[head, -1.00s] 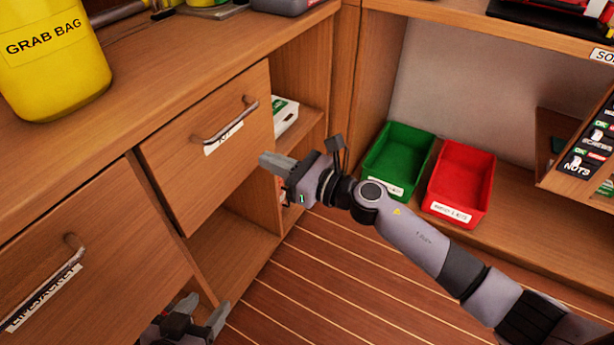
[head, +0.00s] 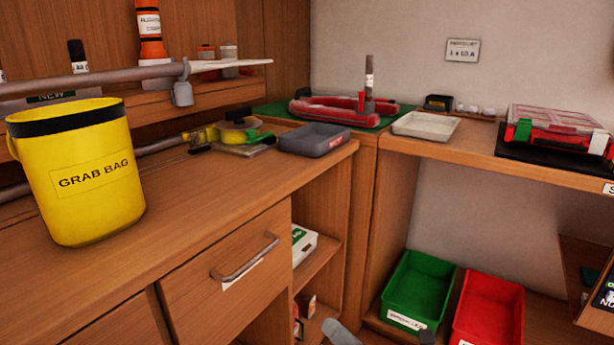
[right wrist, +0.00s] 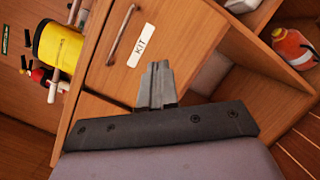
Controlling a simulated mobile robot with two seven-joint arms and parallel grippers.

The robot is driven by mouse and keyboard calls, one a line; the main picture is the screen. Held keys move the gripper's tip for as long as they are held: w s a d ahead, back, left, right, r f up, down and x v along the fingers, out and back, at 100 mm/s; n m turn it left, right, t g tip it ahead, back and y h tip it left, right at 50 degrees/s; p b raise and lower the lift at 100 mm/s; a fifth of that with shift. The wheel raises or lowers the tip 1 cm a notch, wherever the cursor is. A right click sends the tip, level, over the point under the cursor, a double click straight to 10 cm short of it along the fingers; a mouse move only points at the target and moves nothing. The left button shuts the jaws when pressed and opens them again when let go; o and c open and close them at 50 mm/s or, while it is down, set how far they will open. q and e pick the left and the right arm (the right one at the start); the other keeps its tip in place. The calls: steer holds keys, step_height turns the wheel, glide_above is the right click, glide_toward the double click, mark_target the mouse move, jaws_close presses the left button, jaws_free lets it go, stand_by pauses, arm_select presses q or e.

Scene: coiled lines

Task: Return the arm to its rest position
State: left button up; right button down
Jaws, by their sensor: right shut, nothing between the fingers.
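My right gripper (head: 340,333) barely shows at the bottom edge of the head view, in front of the open shelves. In the right wrist view its fingers (right wrist: 157,84) are together, with nothing between them. They are in front of the cabinet, near the drawer front (right wrist: 150,62) labelled KIT. The same drawer front (head: 222,285) shows in the head view and looks closed. Most of my right arm is below the head view. My left gripper is in neither view.
A yellow grab bag (head: 90,185) and a grey tray (head: 314,140) stand on the left counter. A green bin (head: 418,290) and a red bin (head: 488,308) sit low at the right. A white box (head: 303,245) is on a shelf beside the drawer.

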steer(key=s+d+f+m+g+h, duration=0.2)
steer(key=s+d+f+m+h, duration=0.45)
steer(key=m, duration=0.95)
steer(key=s+d+f+m+g+h, duration=0.1)
steer(key=s+d+f+m+h, duration=0.35)
steer(key=s+m, duration=0.8)
arm_select(q)
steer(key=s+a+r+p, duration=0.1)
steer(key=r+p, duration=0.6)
steer(key=p, duration=0.3)
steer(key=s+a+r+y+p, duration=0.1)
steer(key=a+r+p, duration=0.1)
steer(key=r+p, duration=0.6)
steer(key=p, duration=0.3)
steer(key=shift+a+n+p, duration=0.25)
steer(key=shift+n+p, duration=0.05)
arm_select(e)
steer(key=d+r+m+g, duration=0.1)
steer(key=d+r+m, duration=0.2)
steer(key=r, duration=1)
steer(key=shift+w+d+y, duration=0.2)
steer(key=shift+d+y, duration=0.1)
steer(key=shift+d, duration=0.2)
